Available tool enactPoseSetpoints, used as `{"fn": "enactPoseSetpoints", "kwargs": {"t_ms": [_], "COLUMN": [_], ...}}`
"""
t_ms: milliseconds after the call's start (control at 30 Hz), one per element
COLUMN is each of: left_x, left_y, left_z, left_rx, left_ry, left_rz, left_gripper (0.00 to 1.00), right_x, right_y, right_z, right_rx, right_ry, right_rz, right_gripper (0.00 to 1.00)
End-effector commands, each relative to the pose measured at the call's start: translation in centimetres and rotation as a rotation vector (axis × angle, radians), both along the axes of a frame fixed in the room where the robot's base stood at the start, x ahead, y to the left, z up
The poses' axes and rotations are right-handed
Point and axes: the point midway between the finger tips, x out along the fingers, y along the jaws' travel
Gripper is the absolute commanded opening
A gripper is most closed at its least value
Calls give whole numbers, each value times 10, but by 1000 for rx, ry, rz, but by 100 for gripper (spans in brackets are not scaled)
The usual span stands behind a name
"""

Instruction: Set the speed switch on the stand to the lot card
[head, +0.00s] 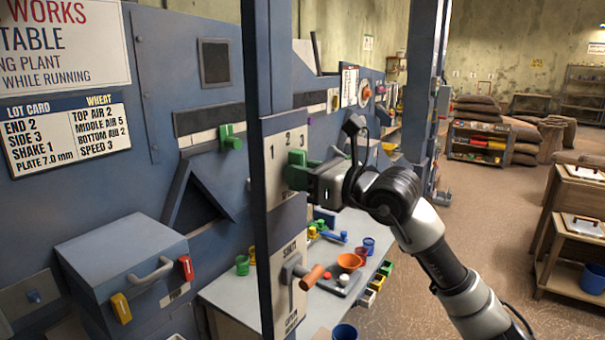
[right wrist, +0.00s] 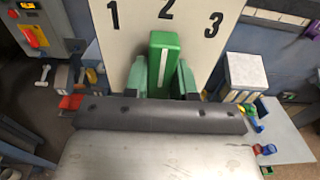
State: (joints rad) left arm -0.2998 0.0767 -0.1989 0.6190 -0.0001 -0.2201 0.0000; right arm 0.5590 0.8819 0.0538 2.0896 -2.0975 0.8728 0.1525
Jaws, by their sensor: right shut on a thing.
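The speed switch is a green knob (head: 296,168) on a white plate marked 1, 2, 3 (head: 285,148) on the blue stand post (head: 258,60). My right gripper (head: 312,177) is shut on it. In the right wrist view the switch (right wrist: 164,60) sits between the fingers (right wrist: 163,85), and its white line points up at the 2. The lot card (head: 65,132) for wheat on the left wall reads SPEED 3. My left gripper is not in view.
A grey box (head: 125,265) juts out at lower left. A work table (head: 228,290) with cups and a tray stands behind the post. The floor (head: 500,230) at right is open.

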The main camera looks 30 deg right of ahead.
Motion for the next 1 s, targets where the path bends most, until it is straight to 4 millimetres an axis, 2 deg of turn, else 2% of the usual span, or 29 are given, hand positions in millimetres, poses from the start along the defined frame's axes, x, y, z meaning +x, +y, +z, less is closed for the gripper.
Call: {"fn": "enactPoseSetpoints", "kwargs": {"t_ms": [367,1000], "left_x": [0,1], "left_y": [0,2], "left_z": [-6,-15], "left_rx": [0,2], "left_ry": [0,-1], "left_rz": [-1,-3], "left_gripper": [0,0], "right_x": [0,-1], "right_y": [0,2], "right_z": [-1,0], "right_rx": [105,575], "right_ry": [42,239], "right_rz": [0,1], "right_gripper": [2,2]}}
